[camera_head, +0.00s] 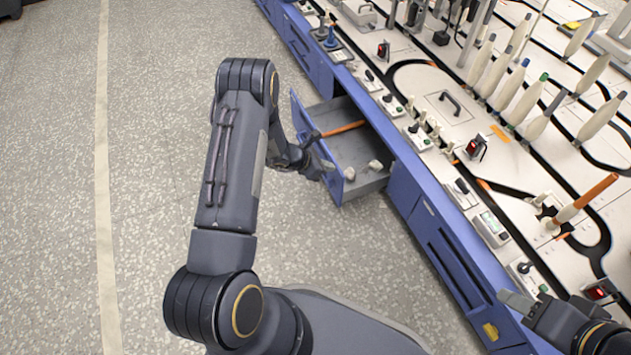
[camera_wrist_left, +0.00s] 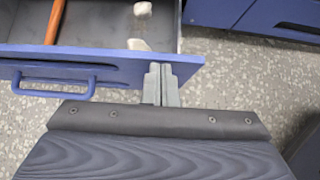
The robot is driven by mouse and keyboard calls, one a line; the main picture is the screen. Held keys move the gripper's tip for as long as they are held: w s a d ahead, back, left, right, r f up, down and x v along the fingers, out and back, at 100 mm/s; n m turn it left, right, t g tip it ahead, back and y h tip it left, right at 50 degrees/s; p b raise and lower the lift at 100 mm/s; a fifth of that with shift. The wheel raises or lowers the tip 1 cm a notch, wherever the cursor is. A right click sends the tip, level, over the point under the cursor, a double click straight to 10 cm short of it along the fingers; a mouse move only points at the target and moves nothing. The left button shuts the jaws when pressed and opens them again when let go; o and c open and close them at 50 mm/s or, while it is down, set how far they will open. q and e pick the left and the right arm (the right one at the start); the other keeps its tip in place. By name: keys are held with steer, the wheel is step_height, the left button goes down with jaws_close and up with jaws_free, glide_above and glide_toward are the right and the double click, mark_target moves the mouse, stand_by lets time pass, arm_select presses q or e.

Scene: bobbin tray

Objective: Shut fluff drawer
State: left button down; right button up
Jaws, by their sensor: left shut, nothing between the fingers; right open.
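The fluff drawer (camera_head: 352,152) stands pulled out from the blue cabinet under the machine. Its blue front and handle (camera_wrist_left: 52,84) show in the left wrist view, as does the front panel (camera_wrist_left: 120,62). Inside lie an orange tube (camera_head: 343,129) and whitish fluff clumps (camera_head: 375,165). My left gripper (camera_head: 325,169) is shut and empty at the drawer's front, near the end closer to me. In the left wrist view its fingertips (camera_wrist_left: 160,82) overlap the front panel beside the handle; I cannot tell if they touch. My right gripper (camera_head: 518,304) is open at the lower right.
Closed blue drawers (camera_head: 450,262) continue along the cabinet on both sides. The machine top (camera_head: 430,85) carries several bobbins, control boxes and a track. An orange tube bobbin (camera_head: 585,198) stands at the right. The speckled floor (camera_head: 60,200) left of the cabinet is clear.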

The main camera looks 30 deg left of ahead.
arm_select(q)
steer(key=w+d, duration=0.9)
steer(key=w, duration=0.2)
steer(key=shift+d, duration=0.25)
